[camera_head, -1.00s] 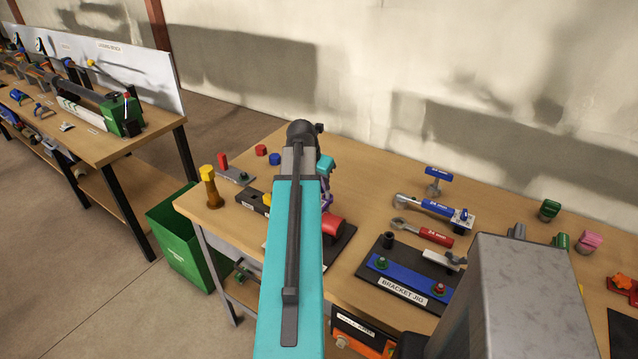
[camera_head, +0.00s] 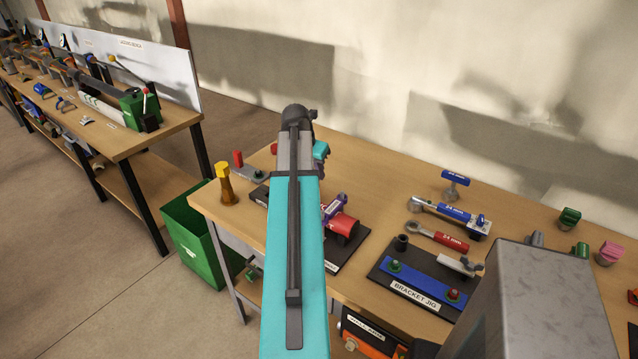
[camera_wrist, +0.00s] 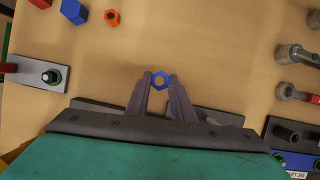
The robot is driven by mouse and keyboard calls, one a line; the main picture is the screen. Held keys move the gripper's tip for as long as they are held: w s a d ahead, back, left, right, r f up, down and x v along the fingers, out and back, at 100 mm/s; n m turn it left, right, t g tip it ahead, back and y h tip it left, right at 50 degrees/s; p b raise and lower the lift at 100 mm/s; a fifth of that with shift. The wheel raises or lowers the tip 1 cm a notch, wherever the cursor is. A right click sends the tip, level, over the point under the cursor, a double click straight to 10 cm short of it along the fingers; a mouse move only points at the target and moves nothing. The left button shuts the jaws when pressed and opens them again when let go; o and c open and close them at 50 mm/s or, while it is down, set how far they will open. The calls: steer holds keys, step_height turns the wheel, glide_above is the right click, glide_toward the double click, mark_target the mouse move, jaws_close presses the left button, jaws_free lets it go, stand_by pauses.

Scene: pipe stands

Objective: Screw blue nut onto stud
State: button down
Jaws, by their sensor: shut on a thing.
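In the wrist view my gripper (camera_wrist: 161,84) is shut on a blue hex nut (camera_wrist: 154,80), held at the fingertips with bare tabletop showing through its hole. To the left, a grey plate (camera_wrist: 28,72) carries an upright dark stud (camera_wrist: 50,77) with some green at its base and a red block (camera_wrist: 7,68) at its end. The nut is well apart from this stud. In the head view the plate (camera_head: 246,171) lies left of my arm, with the red block (camera_head: 238,158) on it.
An orange nut (camera_wrist: 112,17) and a blue block (camera_wrist: 73,12) lie on the table. A yellow-topped bolt (camera_head: 224,184) stands near the left edge. Right of my arm are a red-ended clamped part (camera_head: 342,226), the bracket jig (camera_head: 425,278) and wrenches (camera_head: 437,236). Bare tabletop lies ahead of the nut.

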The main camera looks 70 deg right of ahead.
steer(key=w+a+r+n+b, duration=0.1)
steer(key=w+r, duration=0.1)
steer(key=w, duration=0.5)
steer(key=w+r+n+b, duration=0.1)
steer(key=w+r, duration=0.2)
steer(key=w, duration=0.3)
steer(key=w+a+r+t+b, duration=0.1)
steer(key=w+a, duration=0.7)
steer(key=w, duration=0.3)
steer(key=w+a+r, duration=0.1)
steer(key=w+a, duration=0.7)
steer(key=w, duration=0.3)
steer(key=w+a+f+m+g, duration=0.1)
steer(key=w+a+f+m, duration=0.15)
steer(key=a, duration=0.95)
steer(key=w+a+f+m, duration=0.1)
steer(key=w+a+f, duration=0.15)
steer(key=a, duration=0.85)
steer(key=w+a+f+m+g, duration=0.1)
steer(key=w+a+f, duration=0.15)
steer(key=a, duration=0.95)
steer(key=s+a+m, duration=0.1)
steer(key=s+a, duration=0.1)
steer(key=a, duration=0.5)
steer(key=s+a+f+m+g+p, duration=0.1)
steer(key=a, duration=0.7)
steer(key=shift+s+f+m+y, duration=0.25)
steer(key=shift+s+m+y, duration=0.05)
steer(key=shift+s+m, duration=0.1)
